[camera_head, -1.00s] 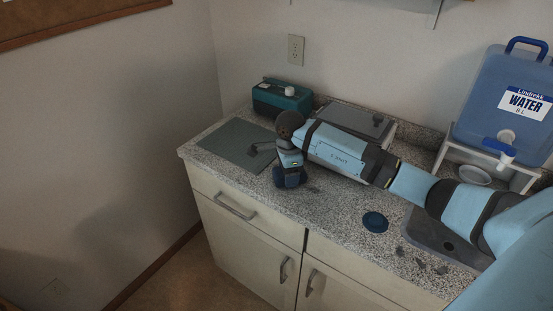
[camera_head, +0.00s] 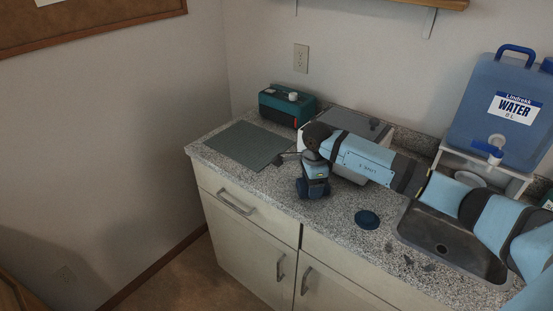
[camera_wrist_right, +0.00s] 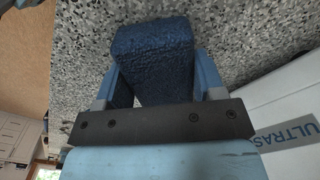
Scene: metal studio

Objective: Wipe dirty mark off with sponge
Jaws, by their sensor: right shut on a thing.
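My right gripper (camera_head: 313,186) is shut on a dark blue sponge (camera_wrist_right: 152,62), which sits between its two fingers in the wrist view. In the head view it is low over the speckled counter (camera_head: 340,222), left of a blue disc. Whether the sponge touches the counter I cannot tell. Several small dark grey marks (camera_head: 408,260) lie on the counter near its front edge, just left of the sink, apart from the gripper. Counter right under the sponge is hidden. My left gripper is out of view.
A dark blue round disc (camera_head: 367,219) lies between gripper and sink (camera_head: 440,238). A grey-green mat (camera_head: 240,146), a teal box (camera_head: 287,104) and a white lidded box (camera_head: 345,122) stand left and behind. A water tank (camera_head: 500,110) stands at the back right.

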